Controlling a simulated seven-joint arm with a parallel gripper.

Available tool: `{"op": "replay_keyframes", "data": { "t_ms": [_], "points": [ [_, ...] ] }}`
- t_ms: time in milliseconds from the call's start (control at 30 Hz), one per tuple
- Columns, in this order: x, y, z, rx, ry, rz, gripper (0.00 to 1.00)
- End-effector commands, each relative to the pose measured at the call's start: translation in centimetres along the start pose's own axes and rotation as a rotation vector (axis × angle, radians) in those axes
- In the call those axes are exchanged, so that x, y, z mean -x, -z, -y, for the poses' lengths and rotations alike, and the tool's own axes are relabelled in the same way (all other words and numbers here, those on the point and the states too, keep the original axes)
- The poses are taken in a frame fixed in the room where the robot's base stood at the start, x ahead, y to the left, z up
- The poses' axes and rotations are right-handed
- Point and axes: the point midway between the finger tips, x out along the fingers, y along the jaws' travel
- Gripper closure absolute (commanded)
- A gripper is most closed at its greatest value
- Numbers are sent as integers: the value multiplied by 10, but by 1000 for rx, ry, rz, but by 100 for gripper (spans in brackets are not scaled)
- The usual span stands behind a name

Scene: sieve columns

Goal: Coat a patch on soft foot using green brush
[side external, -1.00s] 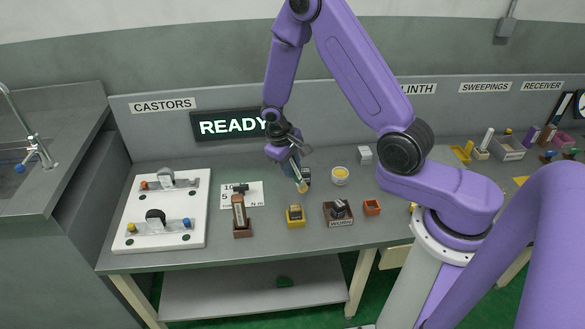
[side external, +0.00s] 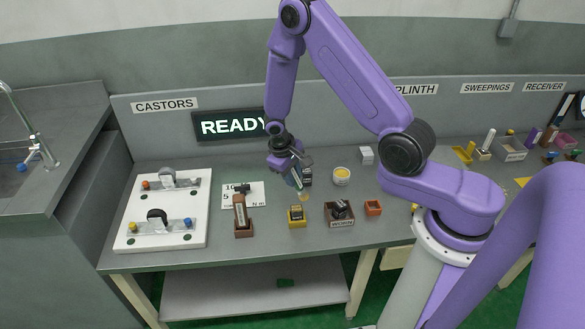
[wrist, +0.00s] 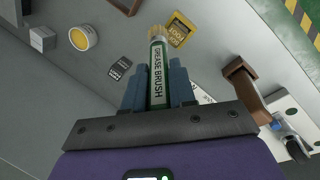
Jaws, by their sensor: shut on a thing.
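My gripper (wrist: 158,84) is shut on the grease brush (wrist: 157,68), which has a white and green label and pale bristles pointing away from the jaws. In the side external view my gripper (side external: 297,172) holds the brush over the bench, bristles down, behind a small yellow holder (side external: 297,223) with a dark-topped block. This yellow holder also shows in the wrist view (wrist: 180,42), just right of the bristles; they look apart from it. I cannot tell for sure which item is the soft foot. A round tub of yellow paste (side external: 341,176) stands to the right; it also shows in the wrist view (wrist: 83,38).
A brown WORN tray (side external: 340,223) and an orange box (side external: 373,208) stand right of the yellow holder. A brown stand (side external: 243,229) is left of it. A white board (side external: 133,233) with castors lies further left. A white block (side external: 367,156) is behind the tub.

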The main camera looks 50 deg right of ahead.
Motion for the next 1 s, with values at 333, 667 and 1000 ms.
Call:
{"op": "replay_keyframes", "data": {
  "t_ms": [333, 667, 1000],
  "points": [
    [-36, 2, 9, 1, 0, 4, 100],
    [-30, 26, 30, 0, -1, -2, 100],
    [-33, 17, 22, 0, -1, 3, 100]
  ]
}}
